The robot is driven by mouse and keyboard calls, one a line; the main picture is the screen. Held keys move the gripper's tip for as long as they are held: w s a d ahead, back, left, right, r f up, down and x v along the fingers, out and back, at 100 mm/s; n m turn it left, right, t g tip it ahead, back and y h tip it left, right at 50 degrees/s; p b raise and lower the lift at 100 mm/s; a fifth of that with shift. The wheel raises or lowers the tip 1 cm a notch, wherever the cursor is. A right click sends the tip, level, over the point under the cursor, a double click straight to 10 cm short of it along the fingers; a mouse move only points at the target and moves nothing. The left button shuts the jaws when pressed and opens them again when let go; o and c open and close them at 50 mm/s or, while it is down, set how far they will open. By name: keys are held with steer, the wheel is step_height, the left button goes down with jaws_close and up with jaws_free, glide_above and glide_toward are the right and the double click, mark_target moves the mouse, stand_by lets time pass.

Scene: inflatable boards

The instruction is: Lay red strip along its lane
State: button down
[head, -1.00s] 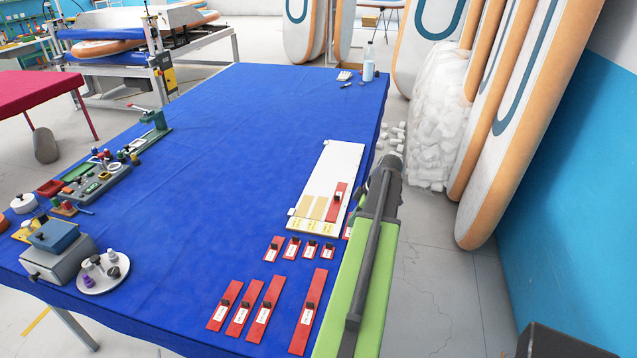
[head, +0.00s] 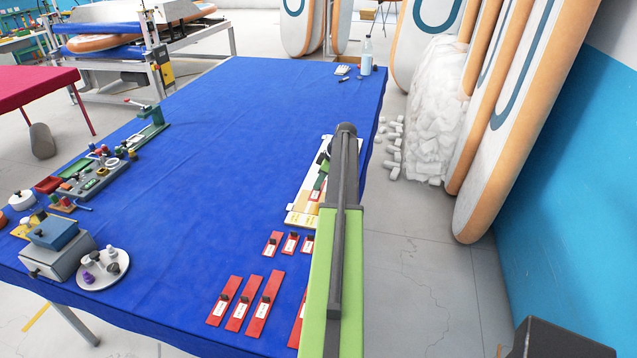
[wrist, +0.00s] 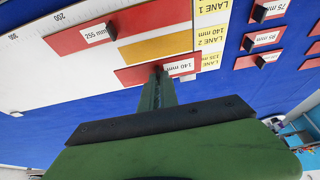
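The white lane board (head: 305,180) lies on the blue table, partly hidden by my arm in the head view. In the wrist view the board (wrist: 50,90) carries a scale and yellow lane labels (wrist: 208,35). A long red strip marked 255 mm (wrist: 130,22) lies along the upper lane. Beside it is a bare tan lane (wrist: 157,46). Below that lane is a red strip marked 140 mm (wrist: 135,75). My gripper (wrist: 159,77) appears shut on this strip's dark knob. The strip runs roughly parallel to the tan lane; whether it touches the board cannot be told.
Several short red strips (head: 272,244) and longer ones (head: 240,305) lie on the table in front of the board. A grey box (head: 60,260) and a round white tray (head: 103,270) stand at the left. The table's middle is clear.

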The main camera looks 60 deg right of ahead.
mark_target(322, 190)
steer(key=shift+f+b, duration=2.15)
steer(key=shift+f, duration=0.4)
steer(key=shift+f+b, duration=0.55)
stand_by(0.3)
steer(key=c, duration=1.5)
jaws_free()
steer(key=shift+c, duration=0.2)
steer(key=o, duration=0.5)
steer(key=shift+r, duration=0.1)
